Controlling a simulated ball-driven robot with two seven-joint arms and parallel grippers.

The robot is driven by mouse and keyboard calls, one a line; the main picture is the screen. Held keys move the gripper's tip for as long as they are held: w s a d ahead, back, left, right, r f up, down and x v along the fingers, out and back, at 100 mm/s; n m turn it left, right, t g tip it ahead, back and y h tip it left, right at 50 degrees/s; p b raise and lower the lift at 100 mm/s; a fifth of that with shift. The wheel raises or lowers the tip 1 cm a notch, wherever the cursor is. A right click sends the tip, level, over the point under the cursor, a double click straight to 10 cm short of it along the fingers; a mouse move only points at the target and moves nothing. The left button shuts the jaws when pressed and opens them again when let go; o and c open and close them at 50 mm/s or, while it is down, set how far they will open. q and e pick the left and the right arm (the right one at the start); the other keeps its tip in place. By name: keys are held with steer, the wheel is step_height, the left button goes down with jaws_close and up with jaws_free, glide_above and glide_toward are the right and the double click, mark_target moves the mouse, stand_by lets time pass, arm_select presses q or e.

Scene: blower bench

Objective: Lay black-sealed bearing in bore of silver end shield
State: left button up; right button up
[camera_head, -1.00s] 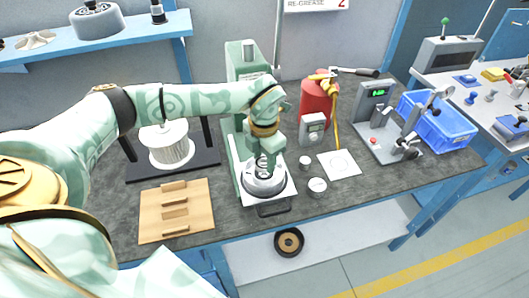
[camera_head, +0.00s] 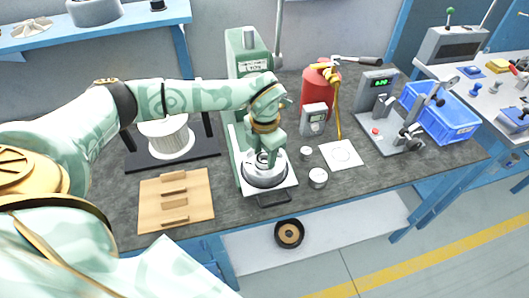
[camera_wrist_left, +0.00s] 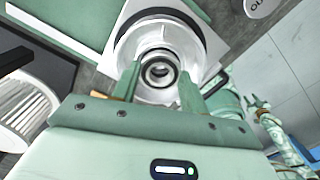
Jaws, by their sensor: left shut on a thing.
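The silver end shield (camera_head: 265,175) sits on the light plate of the green press at the bench's middle. In the left wrist view the shield (camera_wrist_left: 128,48) lies below the fingers, with a dark ring around its raised middle. My left gripper (camera_head: 262,157) points down over the shield's centre. In the wrist view its fingers (camera_wrist_left: 158,90) are on either side of the black-sealed bearing (camera_wrist_left: 158,73), a small ring with a dark face, and are shut on it. The bearing is over the bore; I cannot tell whether it touches the seat. My right gripper is not in view.
The green press column (camera_head: 247,55) stands close behind the gripper. A wooden block board (camera_head: 150,212) lies left, a white finned part (camera_head: 170,142) behind it. Small round pieces (camera_head: 318,178) and a white sheet (camera_head: 341,154) lie right. The front right bench is clear.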

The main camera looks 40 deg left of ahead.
arm_select(q)
steer(key=shift+f, duration=0.25)
stand_by(0.7)
steer(key=o, duration=1.1)
step_height(320, 180, up, 16)
steer(key=p, duration=0.3)
steer(key=shift+r+p, duration=0.15)
steer(key=shift+p, duration=0.2)
